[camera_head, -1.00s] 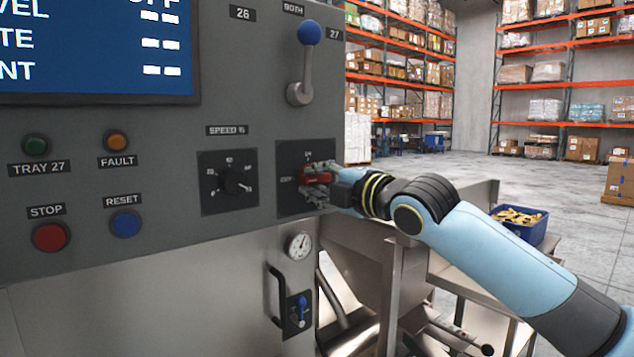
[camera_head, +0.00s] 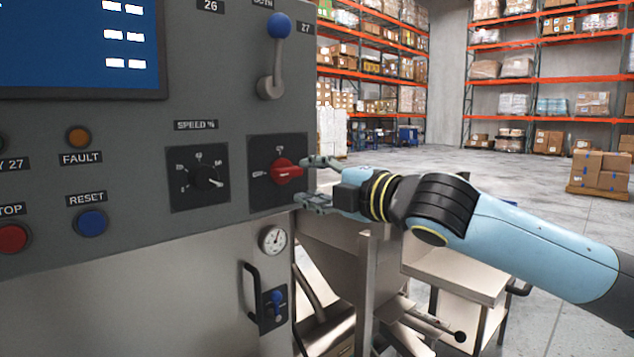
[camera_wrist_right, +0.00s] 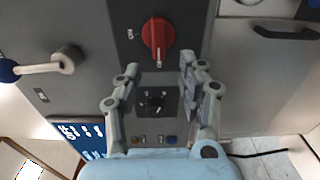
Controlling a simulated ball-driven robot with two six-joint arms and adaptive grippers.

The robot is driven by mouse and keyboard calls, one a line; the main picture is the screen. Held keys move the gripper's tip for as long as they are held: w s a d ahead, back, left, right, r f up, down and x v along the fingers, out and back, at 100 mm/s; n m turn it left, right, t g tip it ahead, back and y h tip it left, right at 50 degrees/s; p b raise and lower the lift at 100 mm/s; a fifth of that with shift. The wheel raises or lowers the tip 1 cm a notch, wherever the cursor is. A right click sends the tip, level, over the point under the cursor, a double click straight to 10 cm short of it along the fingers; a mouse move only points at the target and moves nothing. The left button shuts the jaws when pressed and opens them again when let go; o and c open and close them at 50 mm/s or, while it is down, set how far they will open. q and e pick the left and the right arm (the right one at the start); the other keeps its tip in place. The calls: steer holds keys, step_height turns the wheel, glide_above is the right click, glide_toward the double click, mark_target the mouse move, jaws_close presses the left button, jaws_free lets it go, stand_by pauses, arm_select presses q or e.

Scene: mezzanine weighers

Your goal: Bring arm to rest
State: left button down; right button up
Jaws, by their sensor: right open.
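My right gripper (camera_head: 318,182) is open and empty, just to the right of the red rotary switch (camera_head: 286,171) on the grey panel. Its fingers are apart and clear of the knob. In the right wrist view the red switch (camera_wrist_right: 157,38) stands beyond the fingertips of the open gripper (camera_wrist_right: 158,80). My right arm reaches in from the lower right. My left gripper is in neither view.
A steel stand (camera_head: 470,275) is below my right arm. Open floor lies beyond.

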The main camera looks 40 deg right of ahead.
steer(key=shift+s, duration=0.65)
